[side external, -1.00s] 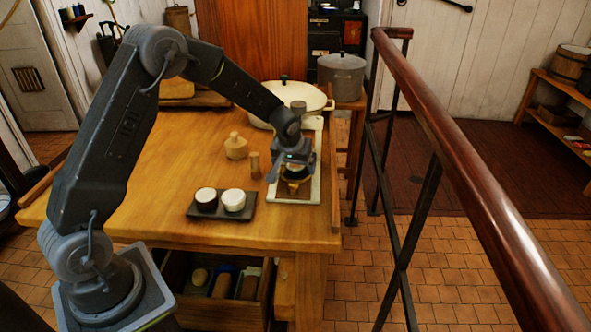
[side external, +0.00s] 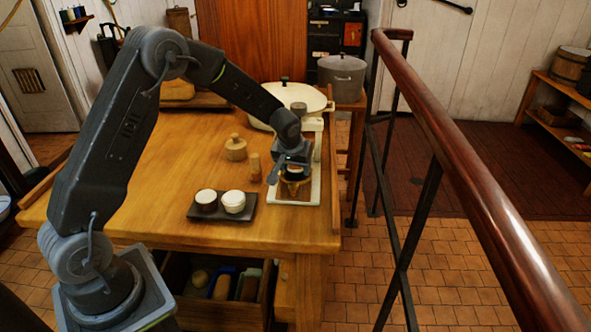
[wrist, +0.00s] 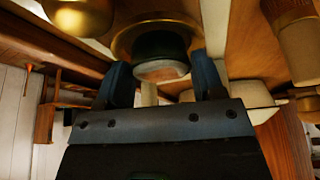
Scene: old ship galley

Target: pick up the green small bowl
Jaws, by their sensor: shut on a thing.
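The green small bowl (wrist: 160,46) looks very dark and sits between the two fingers of my gripper (wrist: 164,80) in the wrist view, with a pale round face toward the camera. A wider brass-coloured rim (wrist: 122,42) shows around and behind it. In the side view my gripper (side external: 292,172) points down at the right part of the table, over a white-edged board (side external: 315,192). The bowl is mostly hidden there by the gripper. My gripper is shut on the bowl. I cannot tell whether the bowl is clear of what is under it.
A dark tray (side external: 222,215) with two white cups (side external: 234,201) stands left of the gripper. A wooden jar (side external: 236,148) and a small wooden cylinder (side external: 255,167) are close by. A large white pan (side external: 262,122) and grey pot (side external: 342,76) stand behind. A railing (side external: 440,125) runs at right.

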